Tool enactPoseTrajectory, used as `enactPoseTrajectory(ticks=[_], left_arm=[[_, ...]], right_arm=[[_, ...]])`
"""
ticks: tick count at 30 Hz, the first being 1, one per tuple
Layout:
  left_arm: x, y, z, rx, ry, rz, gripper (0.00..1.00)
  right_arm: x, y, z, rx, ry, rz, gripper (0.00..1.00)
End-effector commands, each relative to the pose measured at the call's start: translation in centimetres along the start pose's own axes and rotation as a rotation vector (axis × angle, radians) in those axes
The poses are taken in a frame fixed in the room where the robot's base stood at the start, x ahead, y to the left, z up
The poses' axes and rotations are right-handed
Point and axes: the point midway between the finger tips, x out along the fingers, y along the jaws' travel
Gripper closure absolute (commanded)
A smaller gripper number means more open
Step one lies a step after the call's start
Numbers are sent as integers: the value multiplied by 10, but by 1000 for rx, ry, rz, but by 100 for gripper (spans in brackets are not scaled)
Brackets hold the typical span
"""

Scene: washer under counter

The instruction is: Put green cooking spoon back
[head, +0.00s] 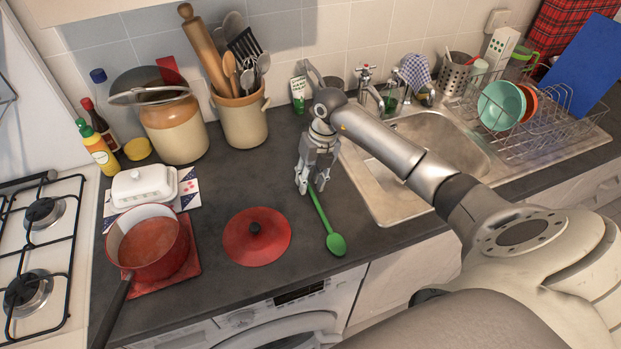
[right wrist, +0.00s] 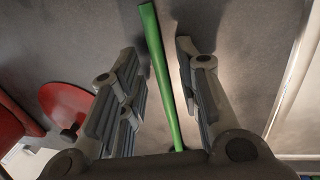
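The green cooking spoon (head: 327,224) lies on the dark counter left of the sink, its bowl end toward the front edge. My right gripper (head: 313,190) is over the handle's far end. In the right wrist view the green handle (right wrist: 161,75) runs between the two open fingers (right wrist: 163,100), with a gap on each side. The fingers are not closed on it. A tan utensil crock (head: 243,119) with a rolling pin, wooden spoons and a spatula stands at the back of the counter. My left gripper is not in view.
A red lid (head: 257,237) lies left of the spoon, and a red saucepan (head: 149,245) and white butter dish (head: 145,186) are further left. The sink (head: 437,140) and dish rack (head: 540,120) are to the right. Bare counter lies between crock and lid.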

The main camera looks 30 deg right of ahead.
Motion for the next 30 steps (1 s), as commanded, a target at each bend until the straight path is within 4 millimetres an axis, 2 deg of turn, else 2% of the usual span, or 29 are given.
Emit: enactPoseTrajectory(ticks=[9,11,14,24,30], left_arm=[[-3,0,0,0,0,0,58],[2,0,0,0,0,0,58],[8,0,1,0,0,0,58],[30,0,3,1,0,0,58],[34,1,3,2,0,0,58]], right_arm=[[-4,1,0,0,-1,1,68],[-8,0,1,-1,-4,0,68],[-23,-1,2,-1,-6,-1,68],[-95,0,1,0,-5,0,68],[-117,0,0,0,-1,-1,68]])
